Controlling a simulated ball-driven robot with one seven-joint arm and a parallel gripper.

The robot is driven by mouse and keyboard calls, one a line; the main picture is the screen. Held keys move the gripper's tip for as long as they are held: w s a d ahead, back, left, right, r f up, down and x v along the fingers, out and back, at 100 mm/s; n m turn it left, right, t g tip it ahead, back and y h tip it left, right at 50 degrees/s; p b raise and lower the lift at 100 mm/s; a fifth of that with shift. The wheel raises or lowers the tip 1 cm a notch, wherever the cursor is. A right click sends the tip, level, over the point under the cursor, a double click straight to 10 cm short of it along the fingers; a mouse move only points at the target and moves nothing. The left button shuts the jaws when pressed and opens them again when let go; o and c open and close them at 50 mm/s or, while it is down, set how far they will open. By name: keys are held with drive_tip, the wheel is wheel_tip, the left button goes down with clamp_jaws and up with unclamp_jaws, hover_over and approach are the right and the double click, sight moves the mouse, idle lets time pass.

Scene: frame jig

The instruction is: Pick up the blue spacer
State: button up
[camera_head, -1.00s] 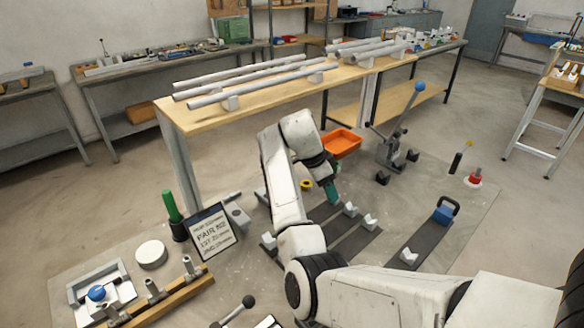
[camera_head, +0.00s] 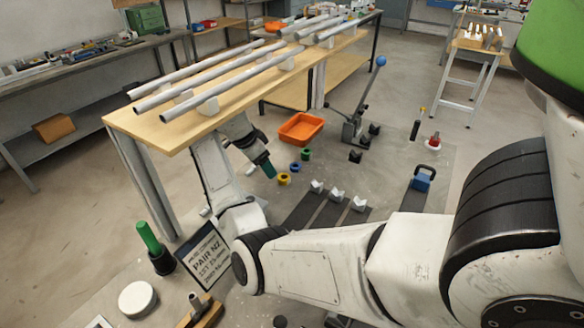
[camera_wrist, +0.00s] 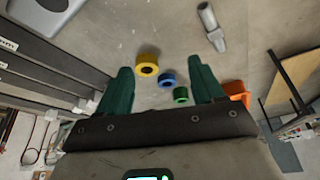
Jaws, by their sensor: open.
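The blue spacer (camera_head: 295,167) is a small ring on the grey floor mat, between a yellow spacer (camera_head: 284,179) and a green spacer (camera_head: 306,154). My gripper (camera_head: 268,170) has green fingers and points down, left of the spacers in the head view. In the wrist view the fingers are spread apart and empty (camera_wrist: 160,66). The blue spacer (camera_wrist: 168,79) shows in the gap between them, beyond the palm, with the yellow spacer (camera_wrist: 147,64) above left and the green spacer (camera_wrist: 180,94) below right. No finger visibly touches a spacer.
An orange tray (camera_head: 318,118) sits behind the spacers. A lever press (camera_head: 353,131) stands to its right. Dark strips with pale V-blocks (camera_head: 336,196) lie to the front right. The wooden bench (camera_head: 165,135) with pipes stands close behind my arm.

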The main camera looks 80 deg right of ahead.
drive_tip(key=b, duration=0.1)
approach(298, 166)
drive_tip(key=shift+x, duration=1.15)
drive_tip(key=b+x, duration=0.4)
drive_tip(key=x, duration=0.1)
drive_tip(key=shift+a, duration=0.1)
drive_tip(key=c, duration=1.1)
drive_tip(key=shift+r, duration=0.2)
